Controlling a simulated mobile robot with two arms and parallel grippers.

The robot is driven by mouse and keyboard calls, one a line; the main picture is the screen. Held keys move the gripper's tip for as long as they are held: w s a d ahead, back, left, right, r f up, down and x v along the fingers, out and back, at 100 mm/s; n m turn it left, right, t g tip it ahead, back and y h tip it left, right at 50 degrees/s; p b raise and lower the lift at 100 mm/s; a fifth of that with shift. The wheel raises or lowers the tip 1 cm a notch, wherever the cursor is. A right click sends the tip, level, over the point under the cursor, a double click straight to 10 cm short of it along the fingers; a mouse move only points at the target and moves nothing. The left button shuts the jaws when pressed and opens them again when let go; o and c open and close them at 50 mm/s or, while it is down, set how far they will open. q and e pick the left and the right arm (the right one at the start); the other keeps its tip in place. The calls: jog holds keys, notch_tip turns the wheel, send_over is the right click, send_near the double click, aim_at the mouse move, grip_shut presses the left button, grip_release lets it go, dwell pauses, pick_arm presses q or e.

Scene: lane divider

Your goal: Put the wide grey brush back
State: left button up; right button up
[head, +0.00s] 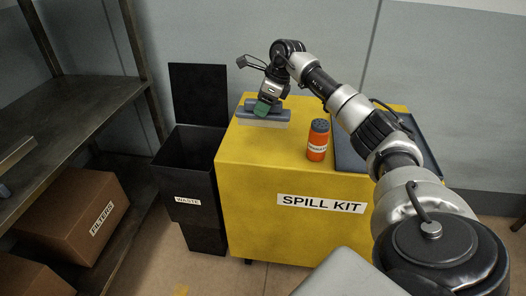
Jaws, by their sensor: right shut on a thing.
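The wide grey brush (279,117) is at the back left of the yellow spill kit's top (270,143), with a darker upper part and a paler lower part. My right gripper (264,107) reaches over from the right and points down, shut on the brush from above. Green fingertips show at the brush, and the gripper hides part of it. The brush looks level and at or just above the yellow top; I cannot tell if it touches. My left gripper is not in view.
An orange canister (317,143) with a dark lid stands on the yellow top. A dark tray (347,157) lies right of it, partly behind my arm. A black waste bin (187,165) with raised lid stands left. A shelf (75,110) holds a box (75,215).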

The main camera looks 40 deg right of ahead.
notch_tip(320, 180, down, 10)
jog(key=shift+r, duration=0.15)
dwell(0.4)
